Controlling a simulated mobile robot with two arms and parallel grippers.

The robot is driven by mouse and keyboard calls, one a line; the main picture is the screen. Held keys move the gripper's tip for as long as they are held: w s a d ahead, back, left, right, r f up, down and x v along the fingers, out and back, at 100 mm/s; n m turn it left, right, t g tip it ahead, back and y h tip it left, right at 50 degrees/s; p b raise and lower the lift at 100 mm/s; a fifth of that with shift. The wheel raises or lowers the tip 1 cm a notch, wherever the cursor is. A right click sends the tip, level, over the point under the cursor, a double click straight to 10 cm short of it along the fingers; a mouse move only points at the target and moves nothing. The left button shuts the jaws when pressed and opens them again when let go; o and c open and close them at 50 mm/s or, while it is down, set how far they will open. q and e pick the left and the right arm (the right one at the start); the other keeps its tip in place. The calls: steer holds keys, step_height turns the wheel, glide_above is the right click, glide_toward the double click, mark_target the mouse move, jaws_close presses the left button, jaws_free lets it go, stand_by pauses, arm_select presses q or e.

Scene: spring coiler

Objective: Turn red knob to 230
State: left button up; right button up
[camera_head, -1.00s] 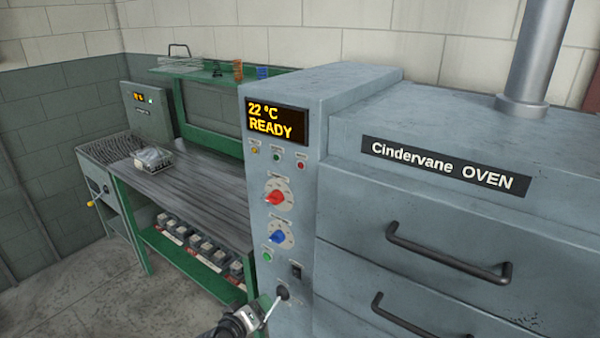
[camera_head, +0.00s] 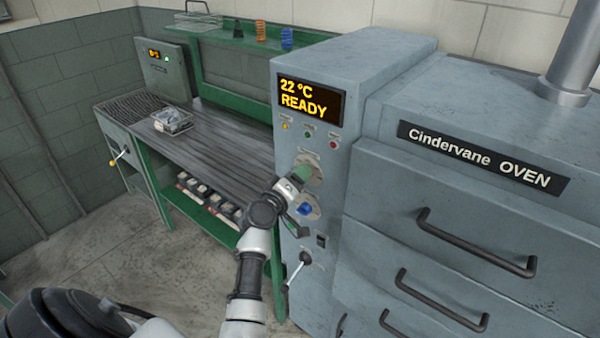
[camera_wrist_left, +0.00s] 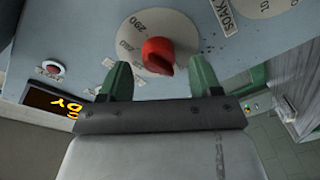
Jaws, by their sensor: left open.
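The red knob (camera_wrist_left: 158,55) shows in the left wrist view on a pale round dial (camera_wrist_left: 135,45) with numbers such as 290 and 260. My left gripper (camera_wrist_left: 160,80) is open, with one green finger on each side of the knob's near side; whether they touch it I cannot tell. In the head view my left gripper (camera_head: 297,183) is in front of the oven's control panel and hides the red knob. The display (camera_head: 309,100) reads 22 °C READY. My right gripper is not in view.
The blue knob (camera_head: 305,209) sits just below my gripper. A lever with a black ball (camera_head: 305,257) sticks out lower on the panel. Oven drawer handles (camera_head: 470,250) project at the right. A green workbench (camera_head: 215,150) stands at the left.

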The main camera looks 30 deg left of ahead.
arm_select(q)
steer(key=shift+w, duration=0.7)
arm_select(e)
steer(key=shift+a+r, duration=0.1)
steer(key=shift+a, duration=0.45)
arm_select(q)
steer(key=c, duration=0.9)
steer(key=shift+d+f+m+t+h+b, duration=0.1)
steer(key=shift+m+t+h+b, duration=0.2)
steer(key=shift+m+b, duration=2.35)
steer(key=shift+m+t+h+b, duration=0.15)
steer(key=shift+m+h+b, duration=0.5)
steer(key=shift+m, duration=3.85)
steer(key=shift+d+f+m+t+h+b, duration=0.2)
steer(key=shift+m+b, duration=1.7)
steer(key=shift+m, duration=1.65)
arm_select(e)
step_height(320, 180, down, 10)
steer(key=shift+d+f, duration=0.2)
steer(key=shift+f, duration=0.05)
arm_select(q)
steer(key=shift+a+r, duration=0.15)
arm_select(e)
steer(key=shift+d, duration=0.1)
